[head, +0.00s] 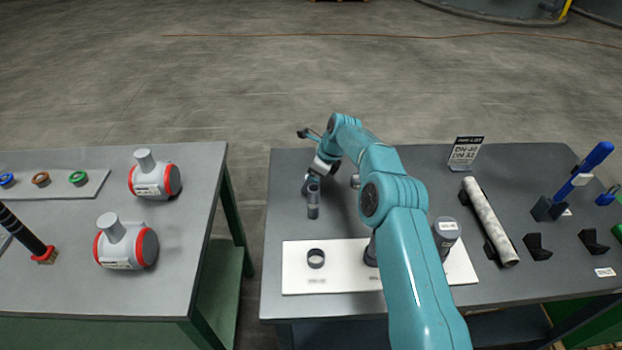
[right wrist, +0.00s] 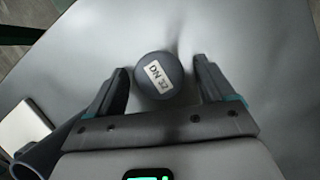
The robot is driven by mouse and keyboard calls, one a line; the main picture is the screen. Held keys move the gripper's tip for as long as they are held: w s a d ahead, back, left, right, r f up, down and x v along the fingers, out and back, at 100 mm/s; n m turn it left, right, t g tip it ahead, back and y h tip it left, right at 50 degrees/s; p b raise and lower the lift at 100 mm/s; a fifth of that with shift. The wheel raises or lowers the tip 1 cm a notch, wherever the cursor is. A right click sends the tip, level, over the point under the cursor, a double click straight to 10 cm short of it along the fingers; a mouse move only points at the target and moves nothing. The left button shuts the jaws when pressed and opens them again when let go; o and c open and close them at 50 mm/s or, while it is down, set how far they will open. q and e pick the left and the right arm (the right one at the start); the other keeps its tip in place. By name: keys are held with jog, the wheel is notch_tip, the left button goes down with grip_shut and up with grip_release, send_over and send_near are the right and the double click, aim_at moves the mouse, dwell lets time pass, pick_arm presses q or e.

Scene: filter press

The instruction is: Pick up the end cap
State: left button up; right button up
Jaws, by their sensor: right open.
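The end cap appears to be the round dark grey piece with a white "DN 32" label (right wrist: 159,76) in the right wrist view. In the head view it seems to be the small upright grey cylinder (head: 313,203) on the right-hand table. My right gripper (right wrist: 166,78) is open, with one finger on each side of the labelled piece. A narrow gap shows on both sides. In the head view this gripper (head: 309,184) is low over the table at the cylinder's top, partly hidden by my arm. My left gripper is in neither view.
A white board (head: 300,281) bearing a black ring (head: 316,259) and a tall grey cylinder (head: 446,238) lies nearer. A mottled pipe (head: 490,222) and sign (head: 465,153) are to the right. A gap separates the left table (head: 70,290).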

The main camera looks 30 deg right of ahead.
jog(key=shift+a+r, duration=0.1)
jog(key=c, duration=1.1)
